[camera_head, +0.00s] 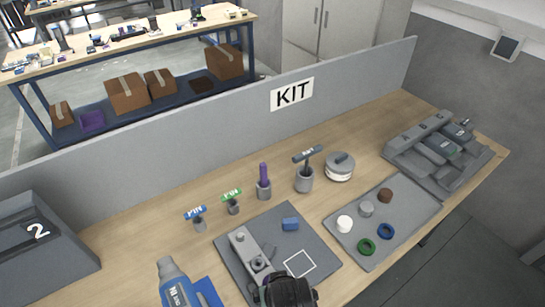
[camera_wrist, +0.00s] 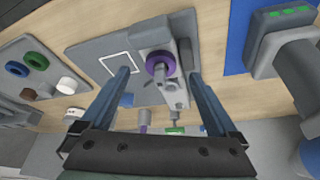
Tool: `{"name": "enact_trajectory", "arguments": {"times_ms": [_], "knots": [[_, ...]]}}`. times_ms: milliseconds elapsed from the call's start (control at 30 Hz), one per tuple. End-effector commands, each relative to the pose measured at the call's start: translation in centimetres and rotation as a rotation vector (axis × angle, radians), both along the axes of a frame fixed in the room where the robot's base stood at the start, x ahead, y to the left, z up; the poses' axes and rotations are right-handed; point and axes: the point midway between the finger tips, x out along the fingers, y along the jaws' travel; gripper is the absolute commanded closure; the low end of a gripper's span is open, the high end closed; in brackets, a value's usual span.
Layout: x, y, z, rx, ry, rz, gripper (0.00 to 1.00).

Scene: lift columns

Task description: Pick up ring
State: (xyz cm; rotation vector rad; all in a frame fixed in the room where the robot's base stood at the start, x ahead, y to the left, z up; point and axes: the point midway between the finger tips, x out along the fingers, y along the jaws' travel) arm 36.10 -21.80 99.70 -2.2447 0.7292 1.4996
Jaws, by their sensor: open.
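A purple ring (camera_wrist: 160,65) sits around a grey post on the grey fixture (camera_wrist: 155,38) in the wrist view. My gripper (camera_wrist: 157,72) is open, with its two fingers apart on either side of the ring and nothing held. In the head view my gripper (camera_head: 285,292) is at the bottom, over the front of the fixture (camera_head: 242,243), and the purple ring cannot be made out there. A green ring (camera_head: 366,246) and a blue ring (camera_head: 386,231) lie on the right tray (camera_head: 410,225).
White (camera_head: 344,224), grey (camera_head: 367,208) and brown (camera_head: 385,195) pieces share the tray. A blue-grey bottle (camera_head: 175,285) is at left. The KIT panel (camera_head: 345,80) bounds the back.

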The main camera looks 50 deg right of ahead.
Motion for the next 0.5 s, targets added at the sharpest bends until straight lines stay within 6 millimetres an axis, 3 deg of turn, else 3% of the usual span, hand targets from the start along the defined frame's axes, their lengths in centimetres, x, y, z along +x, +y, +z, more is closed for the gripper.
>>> {"name": "enact_trajectory", "arguments": {"times_ms": [500], "knots": [[2.1, -1.4, -4.1, 0.001, 0.002, 0.000, 0.05]]}}
